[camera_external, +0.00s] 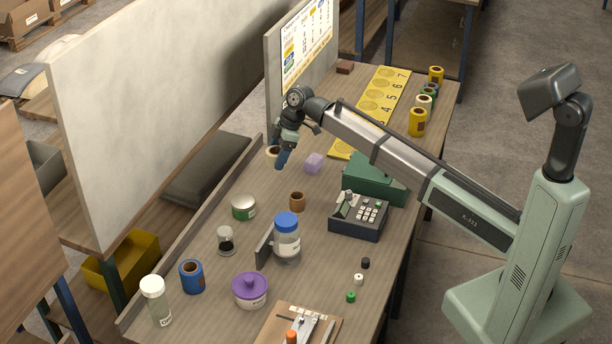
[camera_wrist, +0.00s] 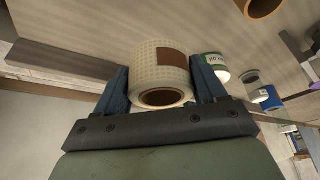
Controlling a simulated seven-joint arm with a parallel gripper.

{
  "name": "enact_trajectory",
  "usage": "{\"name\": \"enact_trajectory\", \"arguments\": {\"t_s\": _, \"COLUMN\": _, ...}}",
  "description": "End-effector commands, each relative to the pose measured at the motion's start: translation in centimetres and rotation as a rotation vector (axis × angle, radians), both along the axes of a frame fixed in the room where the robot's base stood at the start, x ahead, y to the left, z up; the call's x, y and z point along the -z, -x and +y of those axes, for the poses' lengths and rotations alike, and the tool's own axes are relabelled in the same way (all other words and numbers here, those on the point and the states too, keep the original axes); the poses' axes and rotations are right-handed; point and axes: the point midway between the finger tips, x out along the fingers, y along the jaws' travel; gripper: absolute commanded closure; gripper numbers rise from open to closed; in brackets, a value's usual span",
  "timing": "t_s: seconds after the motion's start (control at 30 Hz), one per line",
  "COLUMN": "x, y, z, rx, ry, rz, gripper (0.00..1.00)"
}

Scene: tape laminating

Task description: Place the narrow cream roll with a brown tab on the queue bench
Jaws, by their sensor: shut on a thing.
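A cream roll with a brown tab (camera_wrist: 150,65) is between the two blue fingers of my gripper (camera_wrist: 163,82) in the wrist view. Its brown core opening faces the camera. In the external view my gripper (camera_external: 279,160) is above the far left part of the wooden table (camera_external: 215,285). The cream roll shows there only as a small pale edge (camera_external: 271,151), mostly hidden by a finger. A yellow strip with numbered circles (camera_external: 385,92) lies at the far end of the table, to the right of my gripper. No label marks the queue bench.
Several rolls, yellow, cream and dark, stand along the strip's right side, including a yellow one (camera_external: 417,122). A brown roll (camera_external: 297,202), a green-white tin (camera_external: 244,208) and a blue-lidded jar (camera_external: 287,240) stand nearer.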

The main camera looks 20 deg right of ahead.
Motion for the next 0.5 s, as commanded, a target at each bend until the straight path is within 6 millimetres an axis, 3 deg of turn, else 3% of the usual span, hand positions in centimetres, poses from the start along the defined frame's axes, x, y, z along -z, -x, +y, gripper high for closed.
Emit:
{"name": "enact_trajectory", "arguments": {"t_s": 0.33, "x": -1.5, "y": -0.3, "z": -0.5, "rx": 0.008, "ry": 0.0, "rz": 0.0, "gripper": 0.6}}
{"name": "enact_trajectory", "arguments": {"t_s": 0.5, "x": -1.5, "y": -2.1, "z": -3.5, "rx": 0.05, "ry": 0.0, "rz": 0.0, "gripper": 0.6}}
